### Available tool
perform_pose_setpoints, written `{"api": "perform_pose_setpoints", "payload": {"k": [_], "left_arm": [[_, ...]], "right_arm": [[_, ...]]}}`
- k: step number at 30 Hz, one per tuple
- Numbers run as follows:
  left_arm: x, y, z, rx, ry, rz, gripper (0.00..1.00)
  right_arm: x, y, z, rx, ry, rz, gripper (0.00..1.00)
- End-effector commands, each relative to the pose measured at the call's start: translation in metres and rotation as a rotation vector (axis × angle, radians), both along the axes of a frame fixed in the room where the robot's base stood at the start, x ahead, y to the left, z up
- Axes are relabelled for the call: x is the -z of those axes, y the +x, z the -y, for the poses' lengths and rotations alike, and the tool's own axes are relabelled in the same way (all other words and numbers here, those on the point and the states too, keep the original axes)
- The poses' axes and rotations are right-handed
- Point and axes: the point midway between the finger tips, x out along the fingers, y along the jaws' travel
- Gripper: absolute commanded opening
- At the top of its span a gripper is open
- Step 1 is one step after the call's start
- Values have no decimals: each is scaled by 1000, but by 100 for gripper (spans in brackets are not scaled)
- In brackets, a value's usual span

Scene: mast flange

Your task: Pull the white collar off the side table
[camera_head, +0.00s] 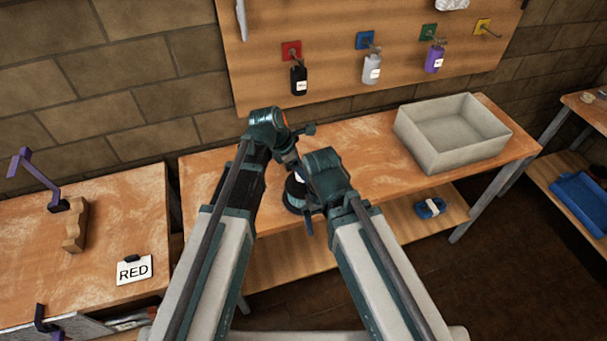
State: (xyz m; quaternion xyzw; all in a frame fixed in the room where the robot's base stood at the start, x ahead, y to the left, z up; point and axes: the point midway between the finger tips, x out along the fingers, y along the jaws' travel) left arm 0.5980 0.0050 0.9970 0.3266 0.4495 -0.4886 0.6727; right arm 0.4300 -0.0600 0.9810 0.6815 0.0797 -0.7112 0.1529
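I cannot clearly make out a white collar. A small pale piece (586,97) lies on the side table (574,104) at the far right, cut by the picture's edge; its shape is too small to tell. A dark round object with a pale band (293,191) stands at the front edge of the middle bench, partly hidden by my arms. My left gripper (291,158) is at the middle bench close to this object, and my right gripper (308,205) is beside it. The wrists hide most of both grippers, so I cannot see whether their fingers hold anything.
A grey open bin (418,137) stands on the middle bench (365,148). Tagged items hang on the pegboard (330,65) behind. The left table (95,250) carries a RED card (134,270) and a wooden block (75,225). A blue tray (580,200) lies on the right lower shelf.

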Motion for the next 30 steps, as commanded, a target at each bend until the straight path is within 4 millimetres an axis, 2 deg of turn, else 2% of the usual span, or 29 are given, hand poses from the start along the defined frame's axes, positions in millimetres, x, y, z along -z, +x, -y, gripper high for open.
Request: {"api": "perform_pose_setpoints", "payload": {"k": [1,11,23,30], "left_arm": [[0,0,0,0,0,0,60],[0,0,0,0,0,0,0],[-3,0,0,0,0,0,0],[-14,0,0,0,0,0,0]], "right_arm": [[0,0,0,0,0,0,100],[0,0,0,0,0,0,100],[-3,0,0,0,0,0,100],[-14,0,0,-1,0,0,100]]}}
